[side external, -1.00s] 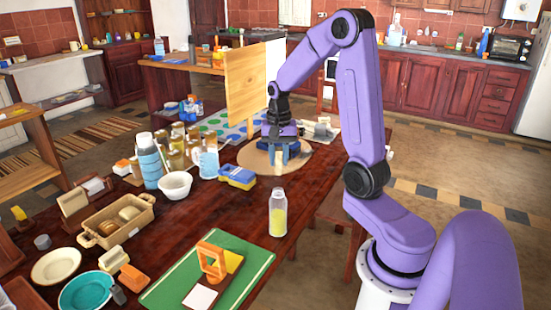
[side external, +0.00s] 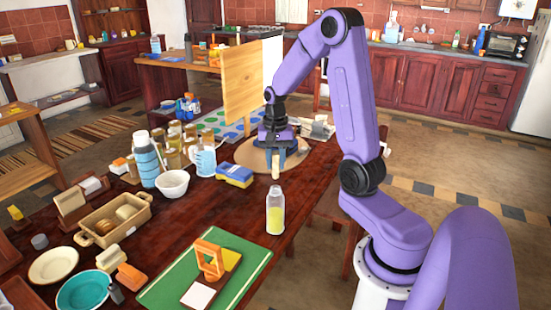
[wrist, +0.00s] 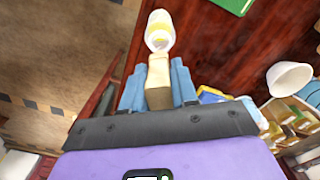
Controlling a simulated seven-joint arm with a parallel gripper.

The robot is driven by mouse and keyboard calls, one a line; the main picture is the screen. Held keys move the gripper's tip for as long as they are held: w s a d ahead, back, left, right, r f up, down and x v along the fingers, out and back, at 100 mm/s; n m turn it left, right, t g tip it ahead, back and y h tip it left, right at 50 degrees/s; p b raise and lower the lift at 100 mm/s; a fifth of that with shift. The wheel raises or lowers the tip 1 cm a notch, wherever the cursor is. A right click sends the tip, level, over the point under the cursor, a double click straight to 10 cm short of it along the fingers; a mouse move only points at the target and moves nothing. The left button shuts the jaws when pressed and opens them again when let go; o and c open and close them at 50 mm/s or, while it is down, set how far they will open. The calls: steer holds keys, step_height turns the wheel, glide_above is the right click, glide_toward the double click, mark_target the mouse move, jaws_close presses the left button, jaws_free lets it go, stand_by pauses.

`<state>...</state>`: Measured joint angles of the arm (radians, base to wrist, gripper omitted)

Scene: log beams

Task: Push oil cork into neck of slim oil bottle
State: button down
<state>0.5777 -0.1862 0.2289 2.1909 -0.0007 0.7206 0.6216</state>
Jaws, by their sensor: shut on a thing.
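The slim oil bottle (side external: 275,214) is clear, with yellow oil in its lower part, and stands upright near the table's right edge. It also shows at the top of the wrist view (wrist: 160,32). My gripper (side external: 284,160) points down, behind and above the bottle in the side view. Its blue fingers (wrist: 157,82) are shut on the pale tan oil cork (wrist: 158,72). The cork also shows below the fingers in the side view (side external: 275,167), apart from the bottle. In the wrist view the cork's end appears close to the bottle's mouth, but the gap in depth is unclear.
A round wooden board (side external: 250,154) lies beneath and behind my gripper. A blue and yellow sponge (side external: 234,174), a white bowl (side external: 172,183) and several jars stand to the left. A green board (side external: 190,283) with an orange-handled item lies in front. The table around the bottle is clear.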

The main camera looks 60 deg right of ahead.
mark_target(275, 153)
steer(key=shift+f, duration=2.8)
steer(key=shift+c, duration=0.9)
jaws_free()
steer(key=shift+r, duration=0.15)
steer(key=shift+r, duration=4.85)
steer(key=shift+r, duration=0.1)
step_height(275, 153, up, 10)
steer(key=shift+a, duration=0.1)
